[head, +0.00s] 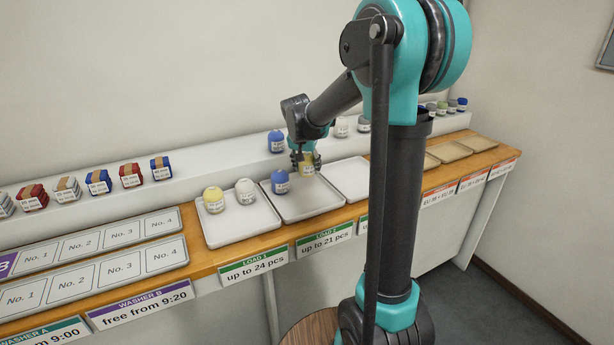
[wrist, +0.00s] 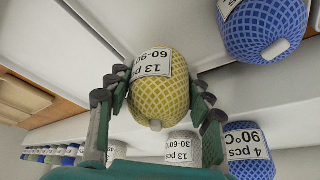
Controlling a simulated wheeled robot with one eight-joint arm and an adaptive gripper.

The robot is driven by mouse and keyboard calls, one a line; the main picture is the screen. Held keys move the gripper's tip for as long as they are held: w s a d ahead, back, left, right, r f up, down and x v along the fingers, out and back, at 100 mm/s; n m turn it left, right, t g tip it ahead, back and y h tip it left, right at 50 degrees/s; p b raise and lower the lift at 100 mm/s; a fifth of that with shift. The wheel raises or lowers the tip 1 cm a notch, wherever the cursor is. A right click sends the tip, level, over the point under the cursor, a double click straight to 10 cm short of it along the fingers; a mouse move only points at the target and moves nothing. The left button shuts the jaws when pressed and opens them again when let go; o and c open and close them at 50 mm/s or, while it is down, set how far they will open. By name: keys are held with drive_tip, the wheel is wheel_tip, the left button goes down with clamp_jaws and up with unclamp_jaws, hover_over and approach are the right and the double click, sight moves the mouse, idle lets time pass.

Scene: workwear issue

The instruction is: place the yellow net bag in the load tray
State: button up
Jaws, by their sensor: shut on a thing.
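My gripper (head: 304,156) is shut on a yellow net bag (head: 306,169) with a white label. In the wrist view the bag (wrist: 158,95) sits between both fingers, its label reading 13 pcs, 60-90°C. The bag is at the back right part of the middle tray (head: 318,207), behind the sign "up to 21 pcs"; whether it touches the tray I cannot tell. A blue net bag (head: 280,182) stands in that tray, left of the held bag. The left tray (head: 240,232), behind "up to 24 pcs", holds another yellow bag (head: 213,200) and a white bag (head: 245,191).
An empty tray (head: 350,180) lies to the right, partly behind my arm. On the raised shelf behind stand a blue bag (head: 276,141), pale bags (head: 341,127) and several folded bundles (head: 100,182). Numbered washer boards (head: 95,257) lie at left.

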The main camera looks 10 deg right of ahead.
sight(307, 175)
drive_tip(key=shift+f, duration=1.9)
drive_tip(key=shift+f, duration=0.1)
drive_tip(key=o, duration=1.2)
drive_tip(key=shift+c, duration=0.2)
drive_tip(key=v, duration=1.2)
